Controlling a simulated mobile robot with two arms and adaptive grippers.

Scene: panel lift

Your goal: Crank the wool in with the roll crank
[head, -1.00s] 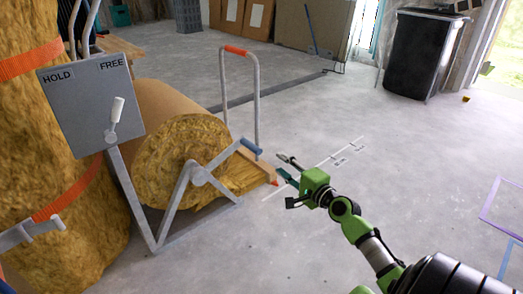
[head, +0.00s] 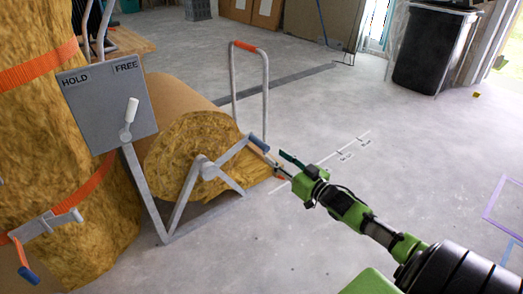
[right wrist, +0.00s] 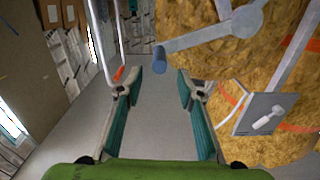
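The roll crank (head: 230,151) is a grey arm on the hub of the yellow wool roll (head: 178,150). It slants up to the right and ends in a blue handle (head: 258,143). My right gripper (head: 279,163) is just right of the blue handle. In the right wrist view the gripper (right wrist: 159,90) is open and empty, its two teal-padded fingers wide apart. The blue handle (right wrist: 159,59) shows ahead, in line with the gap between the fingertips. The crank arm (right wrist: 213,34) runs from it to the right. My left gripper is not in view.
A grey HOLD/FREE box (head: 106,103) has a white lever (head: 131,111) standing near upright, tilted slightly toward FREE. A grey hoop with an orange grip (head: 245,46) stands behind the roll. Another blue-handled crank (head: 28,275) is at lower left.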

